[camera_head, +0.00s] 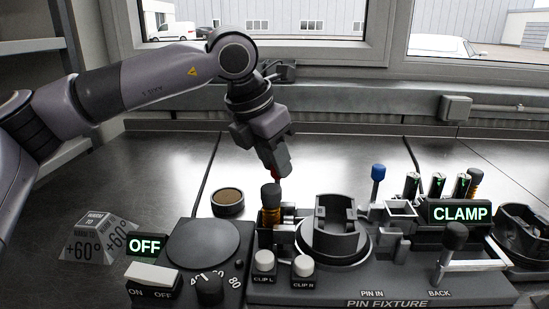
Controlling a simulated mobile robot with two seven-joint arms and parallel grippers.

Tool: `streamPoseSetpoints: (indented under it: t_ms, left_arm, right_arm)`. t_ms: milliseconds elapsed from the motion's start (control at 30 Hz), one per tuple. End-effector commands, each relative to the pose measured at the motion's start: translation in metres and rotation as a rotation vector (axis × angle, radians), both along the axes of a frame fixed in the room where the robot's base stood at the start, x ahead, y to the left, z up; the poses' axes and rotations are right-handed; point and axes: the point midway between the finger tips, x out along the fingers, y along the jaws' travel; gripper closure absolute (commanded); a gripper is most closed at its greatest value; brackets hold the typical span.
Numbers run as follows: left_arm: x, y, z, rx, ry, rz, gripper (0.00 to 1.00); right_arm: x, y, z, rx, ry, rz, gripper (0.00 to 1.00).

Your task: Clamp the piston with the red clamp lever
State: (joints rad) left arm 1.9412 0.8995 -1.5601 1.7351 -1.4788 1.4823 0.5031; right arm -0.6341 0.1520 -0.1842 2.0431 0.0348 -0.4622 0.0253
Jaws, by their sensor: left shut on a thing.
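My left gripper (277,158) reaches down from above, left of the pin fixture's middle. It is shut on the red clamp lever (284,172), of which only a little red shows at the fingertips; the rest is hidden. The dark-grey piston (319,225), with cut-out sides, sits in the round seat of the pin fixture (375,290). My right gripper is not in view.
A blue-knobbed lever (378,173) is behind the fixture. A heater plate (203,243) with an OFF sign (145,246) is at the left. The back-left bench is clear.

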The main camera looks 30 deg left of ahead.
Motion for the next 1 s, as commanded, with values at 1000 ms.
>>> streamPoseSetpoints:
  t_ms: [1000]
  left_arm:
    - [0.026,-0.022,0.004,-0.004,0.001,-0.819,1.0]
  right_arm:
    - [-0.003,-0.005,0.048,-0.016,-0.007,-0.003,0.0]
